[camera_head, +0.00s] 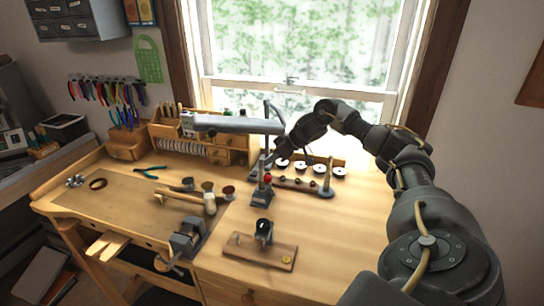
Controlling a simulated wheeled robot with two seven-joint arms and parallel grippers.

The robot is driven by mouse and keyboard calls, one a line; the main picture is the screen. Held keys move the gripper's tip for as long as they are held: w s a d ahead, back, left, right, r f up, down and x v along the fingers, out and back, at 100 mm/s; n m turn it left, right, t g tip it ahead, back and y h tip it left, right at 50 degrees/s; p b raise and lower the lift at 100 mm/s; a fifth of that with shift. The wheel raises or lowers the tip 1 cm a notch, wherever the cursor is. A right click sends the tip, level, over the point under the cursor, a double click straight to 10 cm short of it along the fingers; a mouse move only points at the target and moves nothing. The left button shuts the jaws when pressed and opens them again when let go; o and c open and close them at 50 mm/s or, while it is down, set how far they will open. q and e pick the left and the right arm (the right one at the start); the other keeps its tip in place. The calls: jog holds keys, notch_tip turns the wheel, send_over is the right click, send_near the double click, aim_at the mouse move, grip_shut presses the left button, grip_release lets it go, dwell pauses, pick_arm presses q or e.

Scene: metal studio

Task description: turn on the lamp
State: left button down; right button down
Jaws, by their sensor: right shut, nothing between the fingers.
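The lamp has a long grey head (236,125) that stretches level over the back of the workbench, carried by a thin bent stand (272,112). My right arm comes in from the right and arches over the bench. My right gripper (264,164) is shut and empty, pointing down beside the lamp's stand, close to a small red knob (267,178). The gripper is small in the picture and partly merges with the dark parts around it, so I cannot tell whether it touches anything. My left gripper is not in view.
The wooden workbench (330,235) holds a vise (188,238), hammers (208,198), pliers (148,173), a wooden block with a dark tool (260,250) and several spools (300,166). A small drawer organizer (215,150) stands behind. The bench's front right is clear.

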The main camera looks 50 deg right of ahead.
aim_at(251, 174)
jog(key=shift+p+x, duration=0.7)
jog(key=shift+x, duration=2.45)
jog(key=shift+f, duration=0.2)
jog(key=shift+d, duration=0.1)
jog(key=shift+w+d+r, duration=0.2)
jog(key=shift+w+d, duration=0.15)
jog(key=shift+d, duration=0.2)
